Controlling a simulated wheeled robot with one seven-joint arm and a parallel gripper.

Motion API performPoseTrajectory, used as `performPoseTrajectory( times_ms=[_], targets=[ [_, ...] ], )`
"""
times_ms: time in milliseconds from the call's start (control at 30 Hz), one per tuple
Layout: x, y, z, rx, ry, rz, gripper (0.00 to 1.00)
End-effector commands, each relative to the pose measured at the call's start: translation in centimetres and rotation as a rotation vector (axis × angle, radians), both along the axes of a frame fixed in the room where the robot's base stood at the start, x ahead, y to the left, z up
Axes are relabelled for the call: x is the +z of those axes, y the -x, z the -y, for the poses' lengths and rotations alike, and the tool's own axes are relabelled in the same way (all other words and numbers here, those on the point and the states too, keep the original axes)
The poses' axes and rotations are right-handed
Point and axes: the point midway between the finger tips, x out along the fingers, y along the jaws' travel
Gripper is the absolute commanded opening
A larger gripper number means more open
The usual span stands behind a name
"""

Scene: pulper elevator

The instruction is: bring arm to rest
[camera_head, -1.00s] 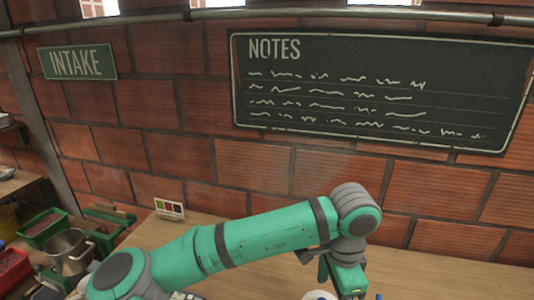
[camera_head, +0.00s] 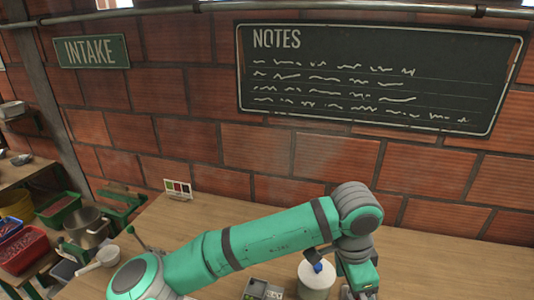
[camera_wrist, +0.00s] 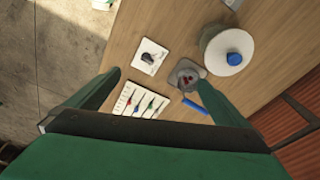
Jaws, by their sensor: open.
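My green arm reaches across the wooden table from the lower left in the head view, with its wrist bent down at the right. In the wrist view my gripper (camera_wrist: 165,98) has its two green fingers spread wide apart with nothing held between them. The gripper hangs above the table (camera_wrist: 140,25). In the head view the fingertips are cut off by the bottom edge.
A white round container with a blue knob (camera_wrist: 228,50) stands close by the right finger. A brick wall (camera_head: 290,155) stands behind.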

Motion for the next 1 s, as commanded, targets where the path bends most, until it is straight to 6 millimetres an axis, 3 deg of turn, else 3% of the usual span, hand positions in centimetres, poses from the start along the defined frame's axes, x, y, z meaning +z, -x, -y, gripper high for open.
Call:
performPoseTrajectory(
  times_ms=[333, 633, 800, 1000],
  targets=[
    [-0.3, 0.7, 6.9, -0.002, 0.287, 0.003, 1.00],
    [1.7, 1.1, 14.5, 0.064, 0.693, 0.002, 1.00],
    [3.3, 0.7, 17.0, 0.137, 0.906, 0.001, 1.00],
    [4.9, -0.3, 18.3, 0.255, 1.134, 0.008, 1.00]
  ],
)
